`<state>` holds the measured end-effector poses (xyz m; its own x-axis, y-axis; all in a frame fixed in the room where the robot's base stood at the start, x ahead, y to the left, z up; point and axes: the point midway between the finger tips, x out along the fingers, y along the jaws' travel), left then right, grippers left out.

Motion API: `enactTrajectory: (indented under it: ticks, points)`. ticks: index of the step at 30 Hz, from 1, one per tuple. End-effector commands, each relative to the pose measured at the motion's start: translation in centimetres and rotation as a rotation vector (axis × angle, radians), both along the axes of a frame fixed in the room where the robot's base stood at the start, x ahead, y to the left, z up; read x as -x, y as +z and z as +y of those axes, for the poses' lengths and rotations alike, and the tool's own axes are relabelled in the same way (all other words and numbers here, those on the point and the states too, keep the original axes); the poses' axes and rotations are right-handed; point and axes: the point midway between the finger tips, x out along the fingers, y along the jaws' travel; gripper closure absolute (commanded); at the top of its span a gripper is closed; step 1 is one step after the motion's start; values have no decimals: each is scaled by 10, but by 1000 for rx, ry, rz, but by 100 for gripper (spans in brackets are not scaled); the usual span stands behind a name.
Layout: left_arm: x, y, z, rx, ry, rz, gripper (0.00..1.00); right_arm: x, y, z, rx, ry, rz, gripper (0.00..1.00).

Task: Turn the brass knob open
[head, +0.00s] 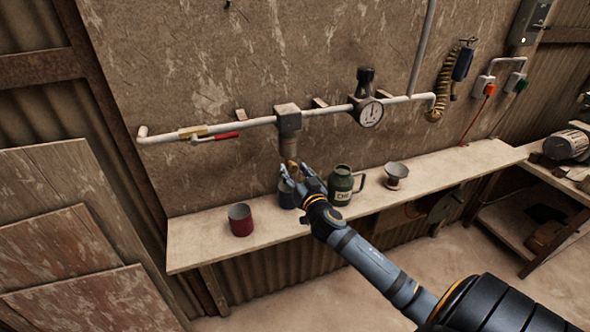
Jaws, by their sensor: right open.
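The brass knob (291,163) is small and sits at the lower end of the bowl (289,146) under the grey filter block (288,120) on the wall pipe. My right gripper (292,168) is open, with its fingertips just below and around the knob. I cannot tell whether the fingers touch it. The gripper's fingers hide part of the knob's lower side. My left gripper is not in view.
A white pipe (245,123) carries a red-handled valve (215,137) and a gauge (370,114). The shelf (192,243) below holds a red can (240,220), a dark blue container (287,196) behind my gripper, a green jug (341,186) and a funnel (396,173).

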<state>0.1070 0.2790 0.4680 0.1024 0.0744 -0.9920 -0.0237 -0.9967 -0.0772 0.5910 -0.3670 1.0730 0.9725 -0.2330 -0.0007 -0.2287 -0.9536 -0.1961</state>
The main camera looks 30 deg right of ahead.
Motion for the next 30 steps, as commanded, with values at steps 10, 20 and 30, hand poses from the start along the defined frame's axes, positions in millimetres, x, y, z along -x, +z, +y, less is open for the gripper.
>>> enactTrajectory:
  ticks: [10, 20, 30]
  points:
    - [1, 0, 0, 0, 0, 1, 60, 0, -1, 0, 0, 0, 0, 64]
    - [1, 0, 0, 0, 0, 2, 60, 0, 0, 0, 0, 0, 0, 100]
    - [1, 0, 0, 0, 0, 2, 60, 0, 0, 0, 77, 0, 18, 100]
